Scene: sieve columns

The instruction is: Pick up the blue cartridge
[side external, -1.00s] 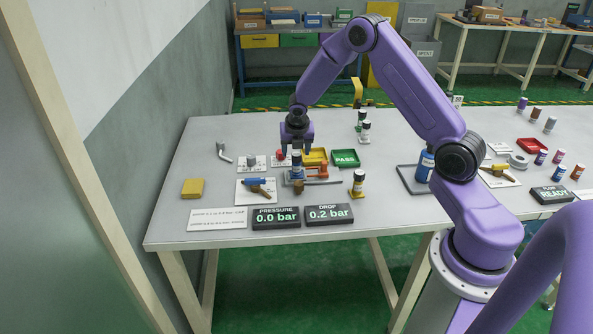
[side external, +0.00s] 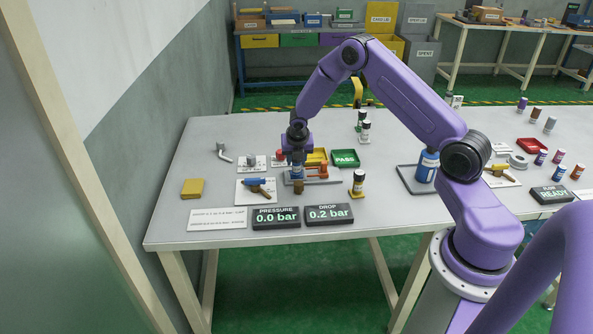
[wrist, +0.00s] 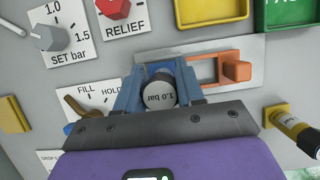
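The blue cartridge stands upright in the grey fixture (side external: 326,181); its grey cap (wrist: 161,92), marked 1.0 bar, shows in the wrist view. My gripper (side external: 297,165) points straight down over it, and it also shows in the wrist view (wrist: 160,85). Its two blue fingers are on either side of the cap, close to it. I cannot tell whether they touch the cartridge. The fingers and wrist hide most of the cartridge's body in the side view. A brown lower part (side external: 297,187) shows below the fingers.
An orange-handled clamp (wrist: 235,68) lies right of the cartridge. A yellow tray (side external: 316,156) and green PASS tray (side external: 345,158) sit behind. Display boxes (side external: 276,218) are in front.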

